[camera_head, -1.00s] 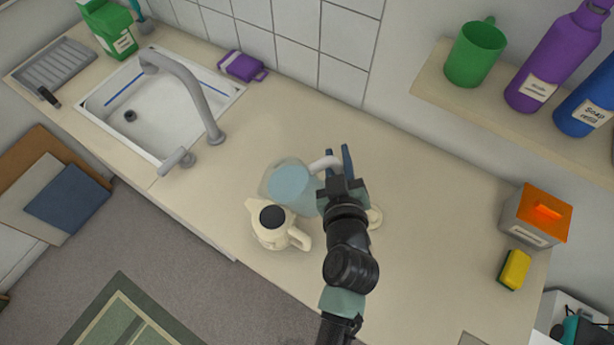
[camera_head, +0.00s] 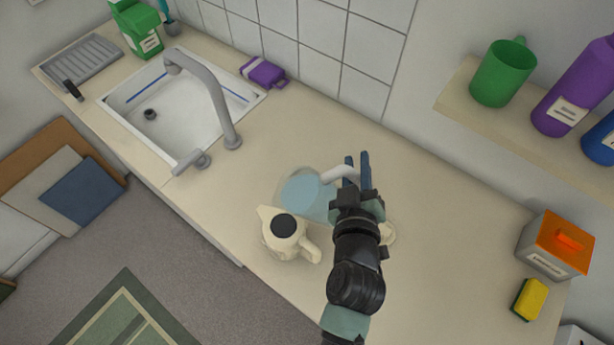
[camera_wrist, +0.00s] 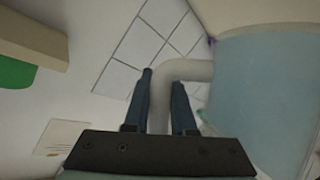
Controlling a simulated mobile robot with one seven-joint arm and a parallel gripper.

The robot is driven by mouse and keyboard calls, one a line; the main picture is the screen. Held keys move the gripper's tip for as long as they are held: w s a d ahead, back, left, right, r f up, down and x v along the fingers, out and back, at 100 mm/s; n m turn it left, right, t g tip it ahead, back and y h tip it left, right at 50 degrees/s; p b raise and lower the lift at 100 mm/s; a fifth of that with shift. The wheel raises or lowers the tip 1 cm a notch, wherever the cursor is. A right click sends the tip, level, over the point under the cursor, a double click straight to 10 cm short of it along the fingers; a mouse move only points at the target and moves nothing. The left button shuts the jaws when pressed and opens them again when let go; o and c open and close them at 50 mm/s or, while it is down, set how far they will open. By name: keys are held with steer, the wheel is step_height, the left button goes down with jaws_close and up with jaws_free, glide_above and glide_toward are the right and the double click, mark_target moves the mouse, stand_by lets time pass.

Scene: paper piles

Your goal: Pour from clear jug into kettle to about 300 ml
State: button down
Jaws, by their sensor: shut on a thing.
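The clear jug (camera_head: 304,192) holds bluish liquid and is beside the kettle, on its far side. My gripper (camera_head: 358,170) is shut on the jug's pale handle (camera_head: 338,174). In the wrist view the handle (camera_wrist: 184,70) passes between my two fingers (camera_wrist: 160,100), and the jug's bluish body (camera_wrist: 262,90) fills the right. The cream kettle (camera_head: 285,236) with a dark round top stands on the counter, its spout pointing up-left and its handle to the right. I cannot tell whether the jug touches the counter, and the kettle's inside is not readable.
The counter (camera_head: 440,260) is mostly clear to the right. A pale round piece (camera_head: 388,233) lies partly behind my arm. The sink (camera_head: 170,110) with its grey tap (camera_head: 215,95) is at the left. An orange-lidded box (camera_head: 556,245) and yellow sponge (camera_head: 530,299) stand far right, below a shelf (camera_head: 500,115).

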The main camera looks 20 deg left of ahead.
steer(key=shift+r+b, duration=0.25)
steer(key=shift+b, duration=0.05)
steer(key=shift+r+n, duration=0.25)
steer(key=shift+n, duration=0.15)
steer(key=shift+a+r+n+t+b, duration=0.1)
steer(key=shift+r+n+t+b, duration=0.2)
steer(key=shift+t+b, duration=0.15)
stand_by(1.9)
steer(key=shift+s+a+r+n+t+b, duration=0.25)
steer(key=shift+r+n+b, duration=0.1)
steer(key=shift+n+b, duration=0.4)
stand_by(2.4)
steer(key=shift+a+f+n+h+b, duration=0.15)
steer(key=shift+f+n+h+b, duration=0.15)
steer(key=shift+b, duration=0.45)
stand_by(1.1)
